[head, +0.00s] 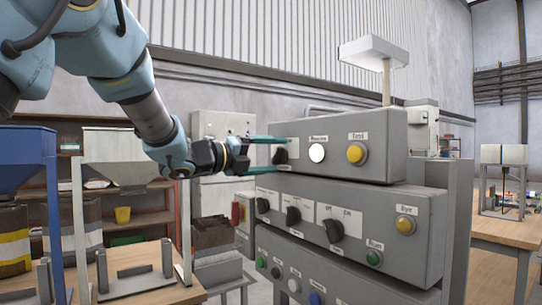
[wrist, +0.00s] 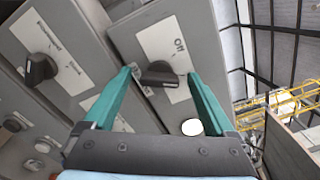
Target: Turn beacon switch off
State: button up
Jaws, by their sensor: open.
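A black rotary switch (head: 280,156) sits at the left end of the top grey control box (head: 385,160). In the wrist view the same black knob (wrist: 158,76) stands on a white label that reads "Off"; its other lettering is hidden or unreadable, so I cannot confirm the word beacon. My gripper (head: 279,153) is open at this knob, with one teal finger above and one below it in the head view. In the wrist view the fingertips of my gripper (wrist: 159,75) lie on either side of the knob, with small gaps showing.
The top box also has a white round button (head: 317,152) and a yellow button (head: 356,154). The middle box (head: 378,222) below carries several black knobs and a yellow button (head: 405,224). A wooden table (head: 150,285) with a hopper stands at left.

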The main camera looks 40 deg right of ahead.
jog(key=c, duration=1.4)
jog(key=shift+n, duration=0.4)
jog(key=shift+f+n+p, duration=0.15)
jog(key=shift+n+p, duration=0.55)
jog(key=shift+n, duration=5)
jog(key=o, duration=1.4)
